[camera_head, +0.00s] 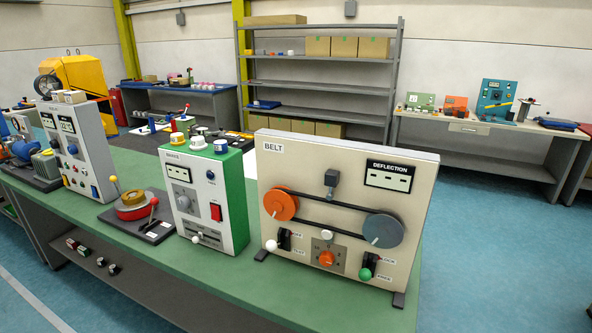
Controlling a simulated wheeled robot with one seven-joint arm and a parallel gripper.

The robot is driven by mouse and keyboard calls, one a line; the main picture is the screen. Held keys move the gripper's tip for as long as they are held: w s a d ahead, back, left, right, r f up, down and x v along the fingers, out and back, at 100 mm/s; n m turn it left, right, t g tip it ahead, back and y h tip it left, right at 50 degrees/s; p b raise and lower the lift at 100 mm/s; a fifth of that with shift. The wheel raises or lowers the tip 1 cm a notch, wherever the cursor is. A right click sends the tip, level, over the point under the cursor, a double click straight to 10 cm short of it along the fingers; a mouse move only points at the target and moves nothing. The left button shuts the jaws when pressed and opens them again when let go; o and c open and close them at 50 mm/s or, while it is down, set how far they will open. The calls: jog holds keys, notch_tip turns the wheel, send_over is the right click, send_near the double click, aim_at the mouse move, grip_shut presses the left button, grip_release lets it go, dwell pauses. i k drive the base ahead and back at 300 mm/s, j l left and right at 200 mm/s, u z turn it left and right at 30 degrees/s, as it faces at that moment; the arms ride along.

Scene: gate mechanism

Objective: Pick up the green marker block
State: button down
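I cannot make out a green marker block for certain in the head view. Several small blocks (84,251) with dark, red and pale parts lie on the lower shelf under the green bench at the left; they are too small to tell a green one. A round green knob (365,274) sits on a lever of the beige BELT panel (300,160), but it is part of that panel. My gripper is not in view.
The long green-topped bench (150,258) crosses the foreground, carrying a green-sided control box (205,190), a red round device (133,206) and other panels. A grey shelf rack (320,86) and a side table (480,126) stand behind. Blue floor (500,240) is open at right.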

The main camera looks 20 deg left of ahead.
aim_at(83, 250)
jog(key=u, duration=1.95)
jog(key=i+j, duration=0.1)
jog(key=i, duration=0.55)
jog(key=i+j, duration=0.1)
jog(key=i, duration=0.5)
jog(key=i+j, duration=0.1)
jog(key=i, duration=0.55)
jog(key=i+j, duration=0.1)
jog(key=i, duration=0.5)
jog(key=i+j+z, duration=0.1)
jog(key=i, duration=0.55)
jog(key=i+j, duration=0.15)
jog(key=i, duration=0.45)
jog(key=i+j, duration=0.3)
jog(key=i+j+z, duration=0.1)
jog(key=i+j, duration=0.25)
jog(key=j, duration=0.15)
jog(key=i+j, duration=0.3)
jog(key=i+j+z, duration=0.1)
jog(key=i+j, duration=0.2)
jog(key=j, duration=0.25)
